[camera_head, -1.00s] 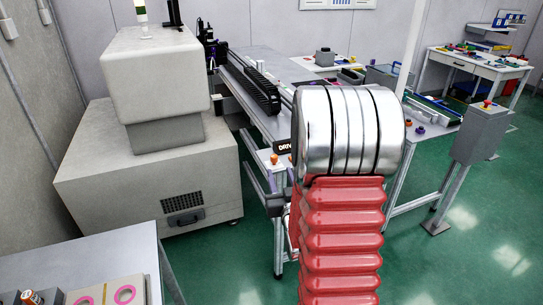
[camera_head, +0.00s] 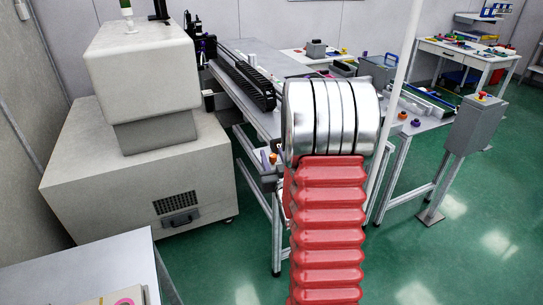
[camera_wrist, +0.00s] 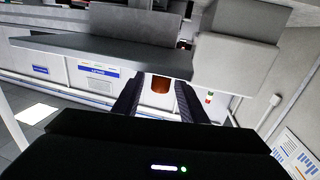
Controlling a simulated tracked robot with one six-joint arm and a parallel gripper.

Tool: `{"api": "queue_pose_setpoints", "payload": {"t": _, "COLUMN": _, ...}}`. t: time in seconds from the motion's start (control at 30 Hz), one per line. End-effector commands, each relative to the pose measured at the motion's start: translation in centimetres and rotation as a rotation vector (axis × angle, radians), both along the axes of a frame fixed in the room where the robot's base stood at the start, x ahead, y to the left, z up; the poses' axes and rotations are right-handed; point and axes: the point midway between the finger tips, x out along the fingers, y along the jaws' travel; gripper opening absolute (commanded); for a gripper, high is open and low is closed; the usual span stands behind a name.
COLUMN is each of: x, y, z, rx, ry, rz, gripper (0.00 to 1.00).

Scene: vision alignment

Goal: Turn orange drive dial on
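The orange drive dial (camera_head: 273,158) is a small knob at the near end of the long workbench, just left of my arm in the head view. In the wrist view, an orange-brown cylinder (camera_wrist: 161,86), which looks like the dial, shows between the ends of my two dark fingers. My gripper (camera_wrist: 159,80) is open, with a gap visible on each side of the cylinder. I cannot tell how far the fingertips reach along it. In the head view my red and silver arm hides most of the gripper and the dial's label.
The workbench (camera_head: 262,122) carries a black cable chain (camera_head: 248,82). A large beige machine (camera_head: 140,170) stands to the left. A grey pedestal with a red button (camera_head: 475,122) stands to the right. Green floor is clear at the lower right.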

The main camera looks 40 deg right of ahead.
Motion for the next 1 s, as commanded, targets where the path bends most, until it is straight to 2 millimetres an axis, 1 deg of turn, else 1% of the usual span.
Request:
{"api": "queue_pose_setpoints", "payload": {"t": 0.1, "x": 0.02, "y": 0.04, "z": 0.02, "rx": 0.0, "ry": 0.0, "rz": 0.001, "gripper": 0.38}}
{"api": "queue_pose_setpoints", "payload": {"t": 0.63, "x": 0.04, "y": 0.09, "z": 0.03, "rx": 0.0, "ry": -0.001, "rz": 0.001, "gripper": 0.01}}
{"api": "queue_pose_setpoints", "payload": {"t": 1.0, "x": 0.08, "y": 0.17, "z": 0.03, "rx": 0.0, "ry": -0.001, "rz": -0.014, "gripper": 0.0}}
